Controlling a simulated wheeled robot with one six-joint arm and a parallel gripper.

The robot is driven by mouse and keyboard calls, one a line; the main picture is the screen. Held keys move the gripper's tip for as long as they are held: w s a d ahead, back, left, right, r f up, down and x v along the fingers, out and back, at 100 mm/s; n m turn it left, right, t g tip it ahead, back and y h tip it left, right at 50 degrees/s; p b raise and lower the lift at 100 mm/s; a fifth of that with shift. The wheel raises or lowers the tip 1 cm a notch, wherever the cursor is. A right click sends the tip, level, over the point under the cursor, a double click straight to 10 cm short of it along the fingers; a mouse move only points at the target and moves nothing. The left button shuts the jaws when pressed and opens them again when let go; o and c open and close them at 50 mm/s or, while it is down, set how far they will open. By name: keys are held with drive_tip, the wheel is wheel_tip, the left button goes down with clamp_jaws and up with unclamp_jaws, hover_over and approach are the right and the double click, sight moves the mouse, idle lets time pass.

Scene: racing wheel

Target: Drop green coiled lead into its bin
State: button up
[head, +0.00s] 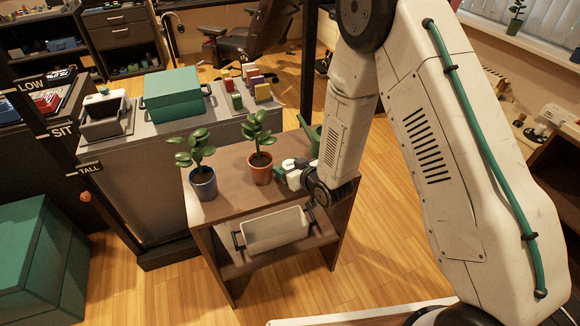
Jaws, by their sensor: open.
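I cannot make out a green coiled lead in the head view. The green tube along my arm is part of me. My gripper (284,171) is low over the small brown table, just right of the terracotta pot, and is open; its fingertips are small and partly hidden, and I see nothing clearly held. A grey open bin (103,118) stands on the grey counter at the left. A pale bin (275,231) with dark handles sits on the brown table's lower shelf. Which bin belongs to the lead is not clear.
A plant in a blue pot (203,183) and one in a terracotta pot (260,168) stand on the brown table (232,202). A green object (309,136) is behind my wrist. A teal box (173,96) and small blocks (238,101) are on the counter. The wooden floor at front is open.

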drive_tip(key=shift+r, duration=0.2)
drive_tip(key=v, duration=1.2)
